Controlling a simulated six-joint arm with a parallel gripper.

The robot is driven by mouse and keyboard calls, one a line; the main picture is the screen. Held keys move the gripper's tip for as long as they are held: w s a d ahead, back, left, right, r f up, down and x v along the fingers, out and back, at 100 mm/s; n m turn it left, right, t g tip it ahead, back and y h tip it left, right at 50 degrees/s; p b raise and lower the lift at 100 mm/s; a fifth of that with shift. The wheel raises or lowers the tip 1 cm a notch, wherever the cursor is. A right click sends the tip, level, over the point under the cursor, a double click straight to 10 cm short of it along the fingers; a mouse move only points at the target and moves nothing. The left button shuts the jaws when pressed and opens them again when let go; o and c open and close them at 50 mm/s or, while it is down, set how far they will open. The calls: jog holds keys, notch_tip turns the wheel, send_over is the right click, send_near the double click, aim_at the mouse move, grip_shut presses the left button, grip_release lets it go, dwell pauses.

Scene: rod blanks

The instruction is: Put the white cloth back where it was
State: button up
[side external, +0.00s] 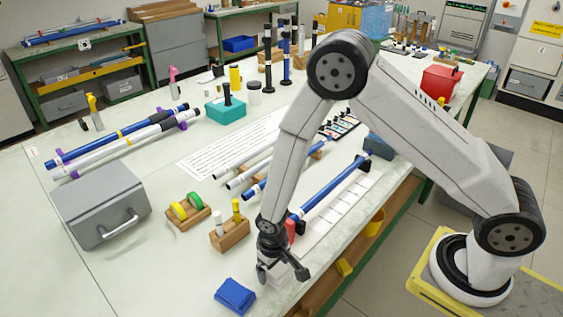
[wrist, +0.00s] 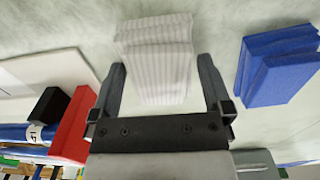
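The folded white cloth (wrist: 158,50), with fine ribs, lies on the pale worktop in the wrist view. My gripper (wrist: 161,64) is open, with one finger on each side of the cloth and a small gap showing at each side. In the side external view my gripper (side external: 281,274) is low over the front edge of the bench. There the white cloth is mostly hidden behind the fingers and hard to make out.
A folded blue cloth (side external: 235,296) lies close beside my gripper. A wooden block with small pegs (side external: 230,234), a grey case (side external: 101,203) and a blue rod on supports with a red block (wrist: 72,125) are nearby. The bench edge is close.

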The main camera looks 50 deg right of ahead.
jog(key=shift+r, duration=0.15)
notch_tip(320, 180, up, 12)
dwell(1.0)
dwell(0.6)
jog(key=s+d+r+t, duration=0.1)
jog(key=s+d+r, duration=0.2)
jog(key=d, duration=0.3)
jog(key=s+d+r+t, duration=0.1)
jog(key=s+d+r, duration=0.2)
jog(key=d+r, duration=0.2)
jog(key=shift+s+d+t, duration=0.3)
jog(key=shift+s+d, duration=0.1)
jog(key=shift+d, duration=0.1)
